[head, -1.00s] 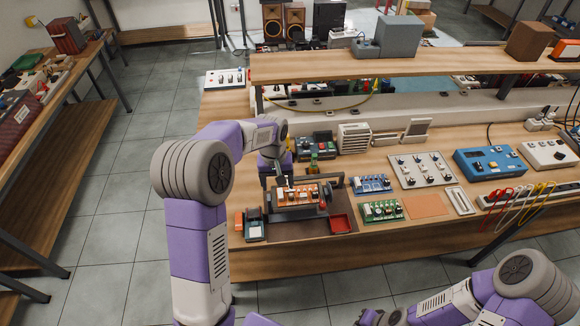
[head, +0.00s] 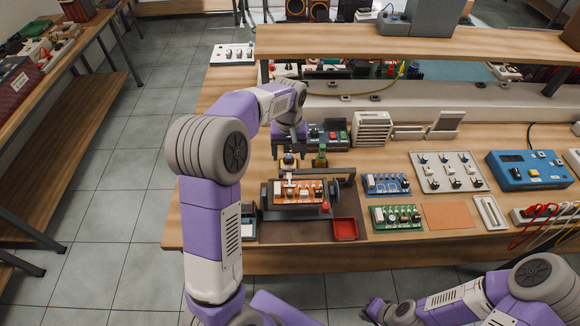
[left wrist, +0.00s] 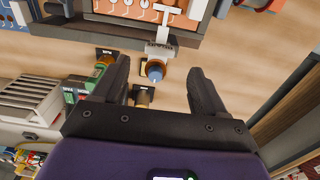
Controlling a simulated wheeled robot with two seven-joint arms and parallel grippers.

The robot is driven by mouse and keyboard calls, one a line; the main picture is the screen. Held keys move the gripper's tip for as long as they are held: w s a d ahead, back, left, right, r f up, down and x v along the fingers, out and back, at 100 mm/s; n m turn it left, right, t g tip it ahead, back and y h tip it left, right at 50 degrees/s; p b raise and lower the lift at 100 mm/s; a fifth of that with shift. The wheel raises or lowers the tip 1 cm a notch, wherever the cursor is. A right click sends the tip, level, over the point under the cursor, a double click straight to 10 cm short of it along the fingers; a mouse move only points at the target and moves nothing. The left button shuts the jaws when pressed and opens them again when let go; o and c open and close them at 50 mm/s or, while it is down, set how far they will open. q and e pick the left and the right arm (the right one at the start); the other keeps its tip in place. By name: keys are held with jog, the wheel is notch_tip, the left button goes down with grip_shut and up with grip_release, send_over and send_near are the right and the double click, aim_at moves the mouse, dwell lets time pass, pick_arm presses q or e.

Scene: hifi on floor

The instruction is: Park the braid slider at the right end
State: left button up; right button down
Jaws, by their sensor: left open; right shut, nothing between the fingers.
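The fixture (head: 264,196) holds an orange board (head: 313,192) on the near part of the bench. A pale T-shaped piece (head: 289,182), apparently the braid slider, stands at the left half of the board; it also shows in the left wrist view (left wrist: 161,47). A round blue-and-orange knob (left wrist: 155,70) is close to it. My left gripper (head: 290,146) is open just behind the fixture. In the left wrist view its fingers (left wrist: 160,85) are spread, with the knob near the gap between the tips. My right gripper (head: 372,311) is shut and empty at the bottom, away from the bench.
A green bottle (head: 321,156) and a dark switch box (head: 329,136) stand close behind the fixture. A red tray (head: 345,229) lies at its front right. Green (head: 397,217) and blue (head: 386,184) boards lie to its right. A raised shelf (head: 420,45) spans the back.

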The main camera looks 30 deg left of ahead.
aim_at(289, 167)
pick_arm(q)
notch_tip(289, 167, down, 6)
jog(key=shift+f+b, duration=0.1)
jog(key=shift+b, duration=0.45)
grip_shut()
